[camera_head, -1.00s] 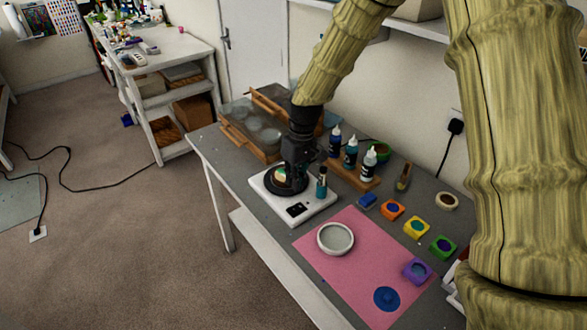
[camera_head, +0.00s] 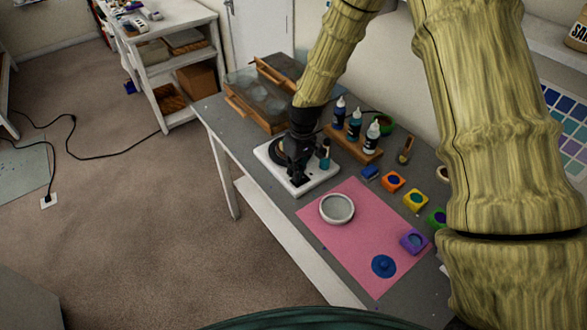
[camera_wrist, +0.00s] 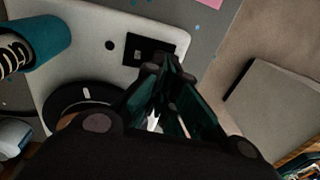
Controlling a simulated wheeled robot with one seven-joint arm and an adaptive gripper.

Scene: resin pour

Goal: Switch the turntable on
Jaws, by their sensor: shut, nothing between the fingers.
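The turntable has a white square base (camera_head: 322,180) and a round black platter (camera_head: 276,160). It stands on the grey bench. In the wrist view its white base (camera_wrist: 85,45) fills the upper left, with part of the black platter (camera_wrist: 70,98) below. A black switch panel (camera_wrist: 142,48) sits on the base near its edge; my gripper hides it in the head view. My gripper (camera_head: 296,180) is shut and empty, pointing down over the front part of the base. In the wrist view its fingertips (camera_wrist: 166,66) are beside the panel; I cannot tell whether they touch it.
A teal bottle (camera_head: 325,154) stands close to my gripper on the turntable's right side. A wooden rack (camera_head: 352,150) of bottles is behind it. A pink mat (camera_head: 350,240) with a white dish (camera_head: 337,208) lies in front. Small coloured pots line the right.

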